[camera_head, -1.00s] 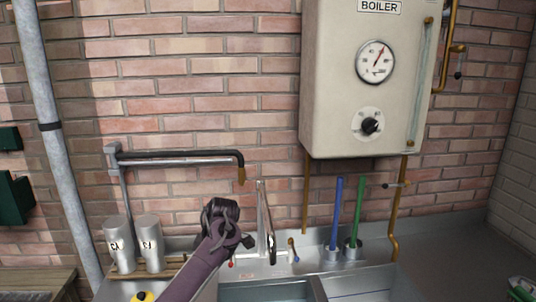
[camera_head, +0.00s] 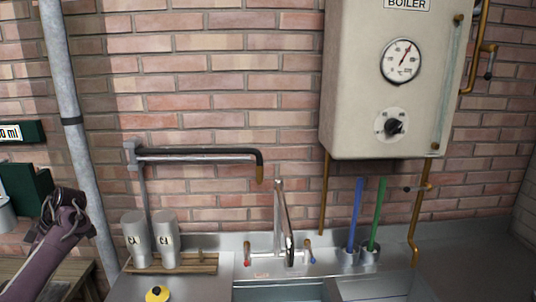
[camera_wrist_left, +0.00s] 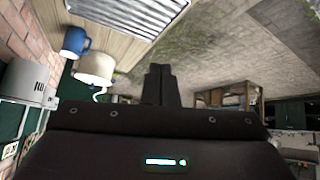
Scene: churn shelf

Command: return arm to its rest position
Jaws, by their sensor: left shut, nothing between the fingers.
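My left arm (camera_head: 52,245) shows at the lower left of the head view, in front of the wooden bench and left of the sink. Its jaws cannot be made out there. In the left wrist view, the fingers of my left gripper (camera_wrist_left: 160,72) are shut together with nothing between them, clear of the objects around. My right gripper is not in view.
In the left wrist view a blue mug (camera_wrist_left: 75,41) and a cream mug (camera_wrist_left: 96,68) stand near the fingers. In the head view are two tins (camera_head: 137,238), a tap (camera_head: 283,225), two brushes (camera_head: 356,215) and the boiler (camera_head: 365,125). Floor (camera_wrist_left: 220,50) is open right.

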